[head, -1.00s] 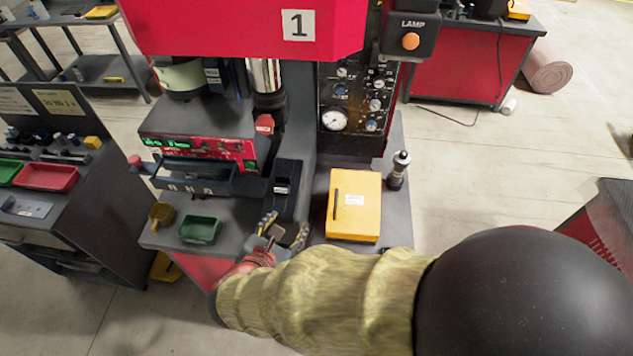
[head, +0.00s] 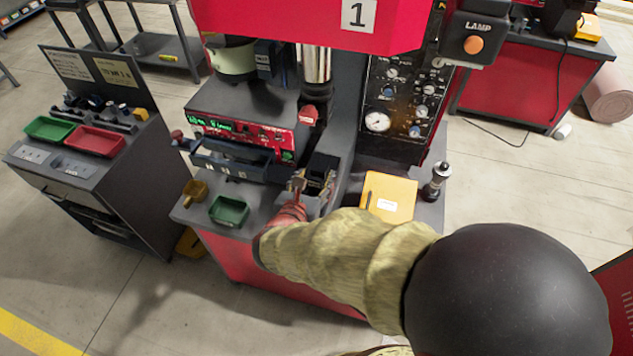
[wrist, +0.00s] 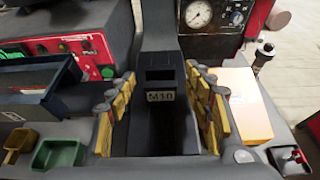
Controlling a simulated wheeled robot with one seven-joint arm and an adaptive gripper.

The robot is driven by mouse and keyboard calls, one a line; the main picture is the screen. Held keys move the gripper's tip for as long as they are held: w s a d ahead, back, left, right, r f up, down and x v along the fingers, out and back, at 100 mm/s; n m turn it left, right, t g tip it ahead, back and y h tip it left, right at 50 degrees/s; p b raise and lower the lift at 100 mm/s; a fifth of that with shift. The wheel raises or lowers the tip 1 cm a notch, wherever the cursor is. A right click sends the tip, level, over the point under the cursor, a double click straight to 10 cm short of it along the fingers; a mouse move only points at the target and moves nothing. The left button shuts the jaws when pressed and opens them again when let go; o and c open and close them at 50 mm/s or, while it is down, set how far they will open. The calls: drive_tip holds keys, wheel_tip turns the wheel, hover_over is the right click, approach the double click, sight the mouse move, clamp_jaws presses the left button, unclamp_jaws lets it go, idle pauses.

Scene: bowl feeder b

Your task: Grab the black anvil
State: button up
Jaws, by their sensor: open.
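The black anvil (wrist: 162,68) is a dark upright block with an M10 label, centred in the wrist view. In the head view the black anvil (head: 322,167) stands at the right end of the dark tray, partly hidden by my gripper. My gripper (head: 312,184) is open in front of it. In the wrist view my gripper (wrist: 160,92) has its yellow-padded fingers to the left and right of the anvil, with visible gaps. I cannot tell how far the fingertips reach past its front.
A dark tray (head: 232,163) is left of the anvil, below a red control panel (head: 240,131). A green bin (head: 229,211) and a small yellow bin (head: 195,191) sit at the front left. A yellow box (head: 389,198) and a black-silver post (head: 437,181) stand right.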

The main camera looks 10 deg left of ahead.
drive_tip(key=shift+w+f, duration=0.1)
drive_tip(key=shift+w, duration=0.25)
drive_tip(key=shift+c, duration=0.8)
drive_tip(key=c, duration=1.1)
clamp_jaws()
